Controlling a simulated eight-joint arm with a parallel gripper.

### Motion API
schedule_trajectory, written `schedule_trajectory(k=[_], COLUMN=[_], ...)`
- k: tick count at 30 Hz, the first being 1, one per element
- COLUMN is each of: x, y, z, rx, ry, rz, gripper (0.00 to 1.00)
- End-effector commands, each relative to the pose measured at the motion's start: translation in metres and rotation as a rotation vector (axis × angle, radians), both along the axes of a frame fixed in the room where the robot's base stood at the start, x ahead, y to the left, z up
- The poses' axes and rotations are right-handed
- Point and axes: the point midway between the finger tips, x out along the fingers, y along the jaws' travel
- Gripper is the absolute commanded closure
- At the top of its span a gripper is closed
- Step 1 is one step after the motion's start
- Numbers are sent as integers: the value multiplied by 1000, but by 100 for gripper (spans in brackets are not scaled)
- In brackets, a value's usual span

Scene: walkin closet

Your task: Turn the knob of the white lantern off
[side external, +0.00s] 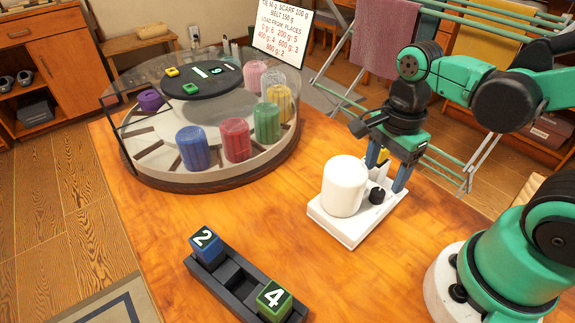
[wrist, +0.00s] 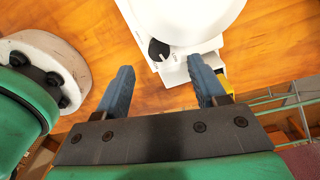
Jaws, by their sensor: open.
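The white lantern (side external: 344,186) stands upright on a white base (side external: 345,232) near the right side of the wooden table. Its black knob (side external: 377,195) sits on the base, to the right of the lantern body. In the wrist view the knob (wrist: 158,50) lies ahead of the fingertips, between their lines, with a pale pointer mark. My gripper (side external: 386,172) is open and empty, pointing down over the knob side of the base. In the wrist view its two blue-grey fingers (wrist: 160,72) are apart, the right one close to the base. Whether it touches cannot be told.
A round carousel (side external: 205,181) with several colored rolls and a clear cover stands at the back left. A dark tray (side external: 226,289) with blue block 2 and green block 4 lies in front. A sign (side external: 283,32) and drying rack (side external: 459,180) are behind. Table between tray and lantern is clear.

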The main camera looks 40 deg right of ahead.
Motion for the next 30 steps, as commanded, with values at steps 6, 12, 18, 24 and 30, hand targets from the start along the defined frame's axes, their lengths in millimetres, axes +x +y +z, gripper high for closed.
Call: schedule_trajectory(k=[6, 12, 18, 24, 30], x=[-1, -1, -1, -1, 0], y=[0, 0, 0, 0, 0], z=[10, 11, 11, 10, 2], rx=[0, 0, 0, 0, 0], ry=[0, 0, 0, 0, 1], rz=[0, 0, -62, -347, -393], gripper=[36, 36, 36, 36, 36])
